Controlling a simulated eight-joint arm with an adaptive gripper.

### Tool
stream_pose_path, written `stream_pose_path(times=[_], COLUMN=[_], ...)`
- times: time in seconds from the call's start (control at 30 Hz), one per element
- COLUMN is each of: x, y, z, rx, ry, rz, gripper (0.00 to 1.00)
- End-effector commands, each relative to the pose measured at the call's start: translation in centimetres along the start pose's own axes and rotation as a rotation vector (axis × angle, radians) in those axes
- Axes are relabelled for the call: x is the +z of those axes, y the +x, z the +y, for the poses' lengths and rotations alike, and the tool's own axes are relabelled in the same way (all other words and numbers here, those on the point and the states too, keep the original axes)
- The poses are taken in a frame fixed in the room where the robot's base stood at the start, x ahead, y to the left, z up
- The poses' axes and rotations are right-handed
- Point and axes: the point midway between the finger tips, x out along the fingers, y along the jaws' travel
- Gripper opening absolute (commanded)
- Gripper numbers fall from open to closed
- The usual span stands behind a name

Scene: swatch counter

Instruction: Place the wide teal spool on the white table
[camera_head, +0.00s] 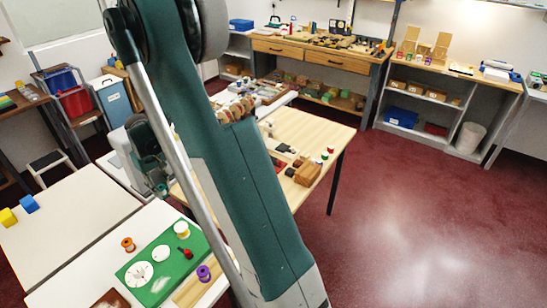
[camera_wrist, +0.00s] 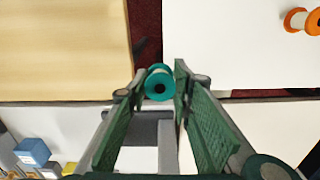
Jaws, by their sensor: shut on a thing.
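The wide teal spool (camera_wrist: 159,83) has teal flanges and a pale middle. In the wrist view it sits between the two fingertips of my gripper (camera_wrist: 160,78), which is shut on it. Below it show dark red floor and the edges of tables. In the head view my gripper (camera_head: 150,160) is partly behind my arm, and I cannot make out the spool there. One white table (camera_head: 75,222) is at the left of the head view. Another white top (camera_head: 150,222) lies beside it and also shows in the wrist view (camera_wrist: 225,45).
The second white top bears a green mat (camera_head: 160,284) and several spools, including an orange one (camera_head: 127,244) and a purple one (camera_head: 203,273). A wooden table (camera_head: 310,130) is behind.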

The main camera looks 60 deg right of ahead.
Motion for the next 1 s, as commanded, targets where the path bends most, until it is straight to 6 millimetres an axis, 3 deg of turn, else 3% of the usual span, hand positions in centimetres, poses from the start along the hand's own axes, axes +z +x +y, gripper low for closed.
stream_pose_path(times=[0.1,0.47,1.0], x=[0.7,3.5,10.0], y=[-0.1,-0.4,-0.9], z=[3.6,13.4,27.4], rx=[0.000,0.000,0.001], ry=[0.012,0.037,0.075], rz=[0.000,0.000,0.000], gripper=[0.15,0.15,0.15])
